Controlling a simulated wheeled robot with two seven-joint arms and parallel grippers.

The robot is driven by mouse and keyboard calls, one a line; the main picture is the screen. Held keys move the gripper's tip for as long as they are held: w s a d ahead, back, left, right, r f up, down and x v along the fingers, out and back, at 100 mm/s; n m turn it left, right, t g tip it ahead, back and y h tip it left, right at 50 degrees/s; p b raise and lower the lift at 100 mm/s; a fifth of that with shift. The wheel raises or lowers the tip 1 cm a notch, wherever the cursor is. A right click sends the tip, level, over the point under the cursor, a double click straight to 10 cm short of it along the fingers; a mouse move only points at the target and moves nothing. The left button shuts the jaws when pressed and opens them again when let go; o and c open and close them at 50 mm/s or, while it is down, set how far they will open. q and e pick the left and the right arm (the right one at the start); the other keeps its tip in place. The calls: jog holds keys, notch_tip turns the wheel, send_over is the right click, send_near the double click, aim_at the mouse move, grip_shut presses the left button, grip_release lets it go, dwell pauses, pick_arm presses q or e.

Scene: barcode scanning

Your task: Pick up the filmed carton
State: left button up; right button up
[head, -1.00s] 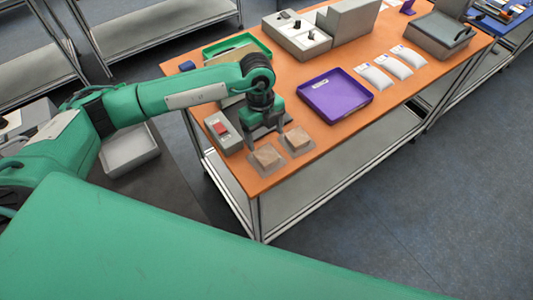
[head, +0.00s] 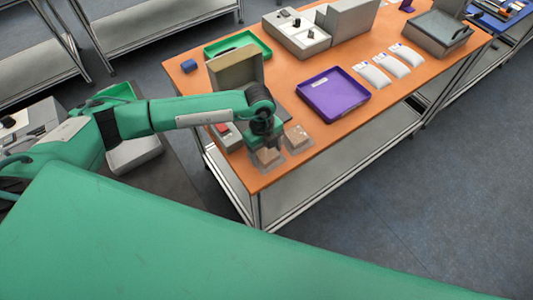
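Two small brown cartons in clear film lie near the front left corner of the orange table: a nearer one (head: 267,157) and one to its right (head: 297,138). My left gripper (head: 264,146) points down right at the nearer carton and hides its back part. Its fingertips are small and dark here, so I cannot tell whether they touch the carton or how wide they stand. The right carton sits clear of the fingers. My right gripper is not in view.
A grey box with a red top (head: 226,134) stands left of the gripper, partly behind my arm. A purple tray (head: 333,95), white pouches (head: 372,74), a green tray (head: 236,43) and a grey machine (head: 296,34) stand further back. Orange tabletop (head: 335,130) is clear right of the cartons.

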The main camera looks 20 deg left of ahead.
aim_at(266, 152)
pick_arm(q)
jog(key=c, duration=0.7)
jog(key=shift+c, duration=0.8)
jog(key=shift+r, duration=0.1)
jog(key=shift+r, duration=0.5)
notch_tip(266, 152, up, 19)
jog(key=b, duration=0.5)
jog(key=shift+b, duration=0.35)
